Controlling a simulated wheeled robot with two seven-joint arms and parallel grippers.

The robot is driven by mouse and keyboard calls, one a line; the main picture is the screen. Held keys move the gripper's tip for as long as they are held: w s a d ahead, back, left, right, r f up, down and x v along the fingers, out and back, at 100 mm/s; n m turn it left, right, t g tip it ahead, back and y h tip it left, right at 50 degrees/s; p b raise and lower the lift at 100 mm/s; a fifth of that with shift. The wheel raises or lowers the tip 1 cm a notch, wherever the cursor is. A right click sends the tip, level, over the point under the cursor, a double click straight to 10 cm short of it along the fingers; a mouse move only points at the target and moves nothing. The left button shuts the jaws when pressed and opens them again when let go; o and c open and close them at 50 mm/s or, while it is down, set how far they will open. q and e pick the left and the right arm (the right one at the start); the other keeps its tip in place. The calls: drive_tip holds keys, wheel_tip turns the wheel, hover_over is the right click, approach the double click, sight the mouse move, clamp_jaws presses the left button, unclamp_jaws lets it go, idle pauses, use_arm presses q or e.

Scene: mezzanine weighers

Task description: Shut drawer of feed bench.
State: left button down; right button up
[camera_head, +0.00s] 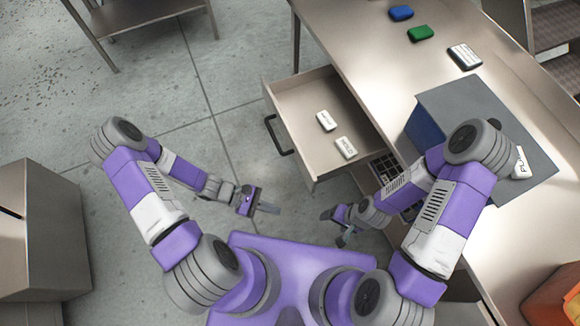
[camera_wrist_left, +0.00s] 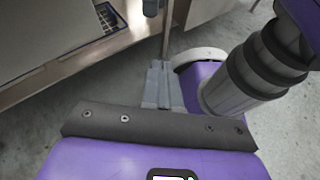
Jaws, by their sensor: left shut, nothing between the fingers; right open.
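The feed bench (camera_head: 375,50) has a metal top and runs along the right side of the head view. Its drawer (camera_head: 318,88) is pulled out to the left, with a dark bar handle (camera_head: 277,136) on its front. Two white labelled blocks, one (camera_head: 326,121) and another (camera_head: 346,148), lie in the drawer. My left gripper (camera_head: 268,208) is shut and empty, below the drawer front in the picture and apart from it. It also shows shut in the left wrist view (camera_wrist_left: 158,80). My right gripper (camera_head: 336,223) is open and empty, near the bench's lower side.
A dark gridded tray (camera_head: 384,167) shows below the drawer. A metal box (camera_head: 40,230) stands at left. The floor between is clear.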

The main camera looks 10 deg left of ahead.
use_arm(q)
drive_tip(key=w+a+n+t+h+b, duration=0.2)
drive_tip(key=w+a+n+t, duration=0.3)
drive_tip(key=w+n+t, duration=0.1)
drive_tip(key=n+t+b, duration=0.3)
drive_tip(key=t+b, duration=0.1)
approach(297, 158)
drive_tip(key=x, duration=0.6)
drive_tip(key=shift+d+r, duration=0.1)
drive_tip(key=shift+d, duration=0.4)
use_arm(e)
wheel_tip(297, 158, down, 7)
drive_tip(key=shift+f, duration=0.2)
use_arm(q)
drive_tip(key=shift+w, duration=0.1)
